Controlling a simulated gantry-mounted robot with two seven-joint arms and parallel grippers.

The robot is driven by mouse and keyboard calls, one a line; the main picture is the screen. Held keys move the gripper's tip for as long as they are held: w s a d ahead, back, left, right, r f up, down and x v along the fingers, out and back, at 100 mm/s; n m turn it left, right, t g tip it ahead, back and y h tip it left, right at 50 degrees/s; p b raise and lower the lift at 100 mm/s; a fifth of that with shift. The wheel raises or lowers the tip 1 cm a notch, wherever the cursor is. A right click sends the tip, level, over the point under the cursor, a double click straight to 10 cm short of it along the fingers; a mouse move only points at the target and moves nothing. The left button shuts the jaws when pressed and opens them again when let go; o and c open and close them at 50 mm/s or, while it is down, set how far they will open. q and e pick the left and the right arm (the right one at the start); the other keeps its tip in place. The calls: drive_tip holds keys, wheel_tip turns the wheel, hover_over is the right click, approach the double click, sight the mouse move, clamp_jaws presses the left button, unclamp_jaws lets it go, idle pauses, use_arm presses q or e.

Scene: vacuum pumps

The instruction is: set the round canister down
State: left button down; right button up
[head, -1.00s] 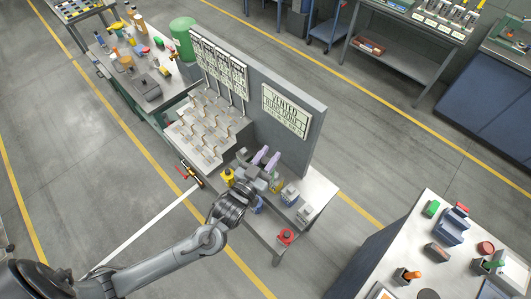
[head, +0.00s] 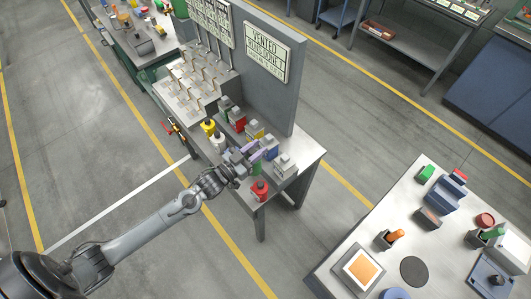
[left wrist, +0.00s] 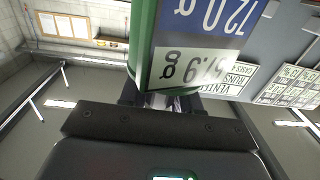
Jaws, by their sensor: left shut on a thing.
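My left gripper (head: 262,151) reaches in from the left over the near part of the bench. It is shut on a green canister with a blue and white weight label. In the left wrist view the canister (left wrist: 144,42) fills the top middle and its label reads upside down. In the head view only a small green part (head: 257,168) shows below the fingers. I cannot tell whether its base touches the bench. My right gripper is not in view.
A red canister (head: 260,190) stands near the bench's front edge. Yellow (head: 208,127) and white (head: 217,143) canisters stand left of the gripper. Several boxy units, including a grey one (head: 284,166), stand behind and right. An upright panel (head: 265,90) rises behind.

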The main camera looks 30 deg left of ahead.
use_arm(q)
drive_tip(key=a+f+b, duration=0.4)
drive_tip(key=f+b, duration=0.1)
drive_tip(key=f, duration=0.3)
drive_tip(key=shift+w+a+m+h, duration=0.15)
drive_tip(key=shift+a+m+h, duration=0.15)
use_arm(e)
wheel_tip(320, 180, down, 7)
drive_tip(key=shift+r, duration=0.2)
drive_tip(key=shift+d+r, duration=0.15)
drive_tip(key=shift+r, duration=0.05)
use_arm(q)
wheel_tip(320, 180, down, 5)
drive_tip(key=b, duration=0.3)
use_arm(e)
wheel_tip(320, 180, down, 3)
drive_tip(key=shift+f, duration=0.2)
use_arm(q)
drive_tip(key=shift+f, duration=0.15)
